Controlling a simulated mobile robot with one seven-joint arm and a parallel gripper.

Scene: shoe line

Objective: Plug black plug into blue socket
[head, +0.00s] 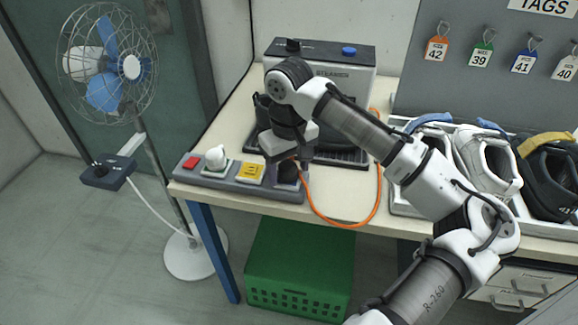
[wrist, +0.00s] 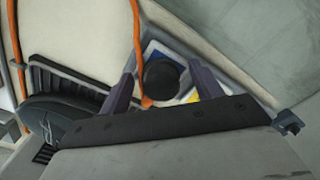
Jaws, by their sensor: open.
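The black plug (head: 287,171) is at the right end of the grey power strip (head: 225,182), with an orange cord (head: 378,190) leading from it. I cannot tell how deep the plug sits. My gripper (wrist: 160,68) is open, with one finger on each side of the plug. In the head view my gripper (head: 289,176) points down at the strip's right end.
A yellow socket (head: 250,172), a white plug (head: 215,157) and a red switch (head: 190,162) lie along the strip. A steamer machine (head: 345,60) stands behind. Shoes (head: 485,160) in trays fill the right. A green crate (head: 300,268) is below; a fan (head: 107,65) stands left.

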